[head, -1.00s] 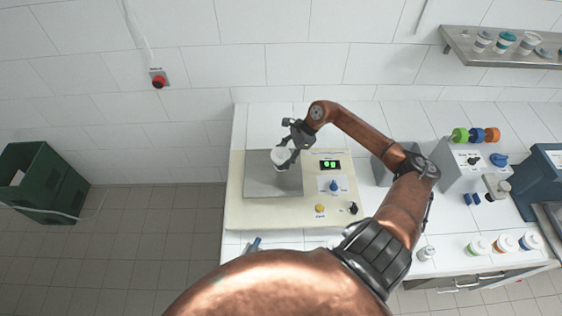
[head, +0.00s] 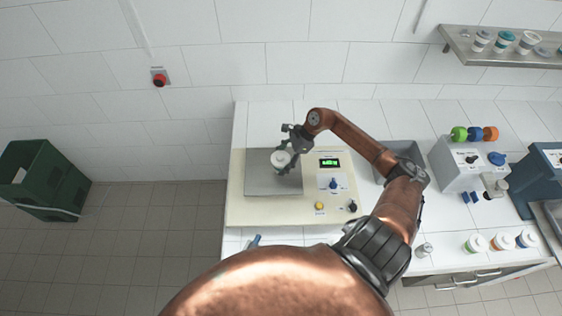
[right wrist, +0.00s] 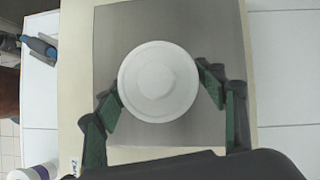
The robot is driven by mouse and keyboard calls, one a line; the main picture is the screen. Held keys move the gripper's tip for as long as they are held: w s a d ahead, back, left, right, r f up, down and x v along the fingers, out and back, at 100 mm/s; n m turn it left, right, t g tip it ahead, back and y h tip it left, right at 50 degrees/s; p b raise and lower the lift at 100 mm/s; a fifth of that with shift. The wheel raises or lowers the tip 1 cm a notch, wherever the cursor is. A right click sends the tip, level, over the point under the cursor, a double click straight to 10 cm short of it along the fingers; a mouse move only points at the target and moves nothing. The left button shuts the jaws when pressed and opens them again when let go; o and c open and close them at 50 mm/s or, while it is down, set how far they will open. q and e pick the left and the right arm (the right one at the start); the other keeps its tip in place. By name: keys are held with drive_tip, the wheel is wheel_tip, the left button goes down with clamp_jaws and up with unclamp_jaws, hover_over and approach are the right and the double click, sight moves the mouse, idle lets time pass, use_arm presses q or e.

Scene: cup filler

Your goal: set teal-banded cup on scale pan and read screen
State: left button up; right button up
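A white cup (head: 281,158) with a round white lid is at the grey scale pan (head: 258,184), near its back right part. Its lid (right wrist: 158,82) fills the middle of the right wrist view; its band colour cannot be made out. My right gripper (head: 289,150) reaches it from behind, with its green-padded fingers (right wrist: 160,88) against both sides of the cup. The scale's screen (head: 330,163) is lit green, its digits too small to read. My left gripper is out of view.
The cream scale body has a blue knob (head: 333,183) and a yellow button (head: 319,206). Several cups stand on the wall shelf (head: 510,57) and at the counter's right front. A grey bin (head: 402,153) is right of the scale. The pan's left part is clear.

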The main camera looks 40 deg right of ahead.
drive_tip(key=shift+o, duration=0.5)
drive_tip(key=shift+r, duration=0.2)
drive_tip(key=b+v, duration=0.3)
drive_tip(key=v, duration=0.9)
